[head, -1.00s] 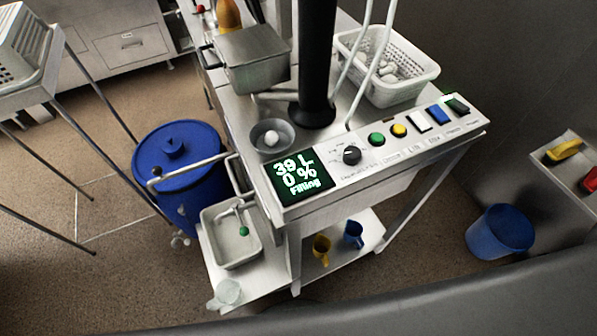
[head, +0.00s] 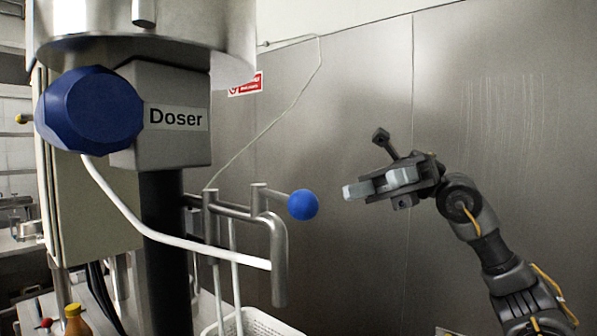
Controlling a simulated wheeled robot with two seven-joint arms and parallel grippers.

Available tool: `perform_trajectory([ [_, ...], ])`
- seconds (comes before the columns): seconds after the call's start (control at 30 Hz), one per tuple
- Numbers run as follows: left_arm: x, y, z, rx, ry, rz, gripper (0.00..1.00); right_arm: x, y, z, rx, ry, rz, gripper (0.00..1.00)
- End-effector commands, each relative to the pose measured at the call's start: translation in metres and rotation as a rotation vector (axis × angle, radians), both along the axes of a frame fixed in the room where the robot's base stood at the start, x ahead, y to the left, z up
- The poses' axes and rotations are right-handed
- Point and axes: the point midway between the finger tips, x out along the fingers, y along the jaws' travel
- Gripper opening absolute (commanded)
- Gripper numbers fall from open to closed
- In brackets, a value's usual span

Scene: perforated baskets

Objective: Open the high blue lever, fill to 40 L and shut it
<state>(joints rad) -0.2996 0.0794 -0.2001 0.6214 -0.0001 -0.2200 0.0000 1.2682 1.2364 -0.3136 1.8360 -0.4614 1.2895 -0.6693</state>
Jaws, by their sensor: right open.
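The high lever ends in a blue ball knob (head: 302,204) on a short metal rod by the steel pipework in the head view. My right gripper (head: 370,185) is to the right of the knob, pointing left towards it. It is open and empty, with a gap between it and the knob. The display is out of view now, so the current litre reading is hidden. My left gripper is not in view.
The grey Doser box (head: 168,115) with a large blue knob (head: 90,110) stands at left under a steel vessel (head: 195,35). A white hose (head: 200,247) runs to the spout (head: 280,265). A white basket (head: 255,325) is below. The wall area around my right arm is clear.

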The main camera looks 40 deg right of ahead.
Motion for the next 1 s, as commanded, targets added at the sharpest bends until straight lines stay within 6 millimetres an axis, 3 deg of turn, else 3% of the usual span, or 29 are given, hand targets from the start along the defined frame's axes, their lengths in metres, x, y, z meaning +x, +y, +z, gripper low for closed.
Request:
perform_trajectory([
  [0.1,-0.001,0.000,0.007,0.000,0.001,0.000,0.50,0.001,0.018,-0.004,-0.086,0.265,-0.027,0.49],
  [0.3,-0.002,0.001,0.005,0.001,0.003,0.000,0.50,0.005,0.026,-0.008,-0.128,0.535,-0.046,0.49],
  [0.63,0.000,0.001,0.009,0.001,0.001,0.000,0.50,0.003,0.036,-0.006,-0.136,0.579,-0.046,0.49],
  [1.0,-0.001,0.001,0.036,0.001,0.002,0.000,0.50,-0.009,0.101,-0.003,-0.136,0.578,-0.044,0.49],
])
